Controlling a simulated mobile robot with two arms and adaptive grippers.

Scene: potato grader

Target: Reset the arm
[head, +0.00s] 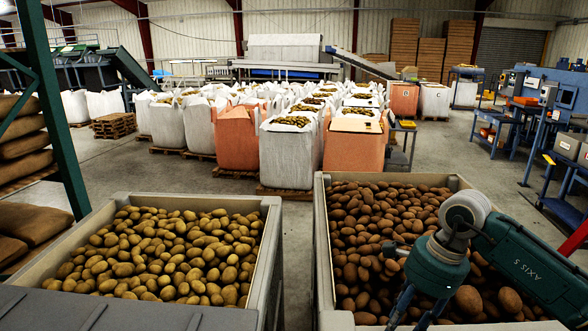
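Below the wrist, parts of my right gripper (414,314) point down toward the crate's near side. The bottom of the picture cuts off its tips, so its opening and anything between the fingers are hidden. My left gripper is not in view.
A left crate (272,232) holds paler potatoes (170,250). A narrow gap separates the crates. Filled white and orange bulk bags (287,155) stand behind on pallets. A green post (55,120) and sacks stand left; blue workbenches (500,130) stand right. Open floor lies between.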

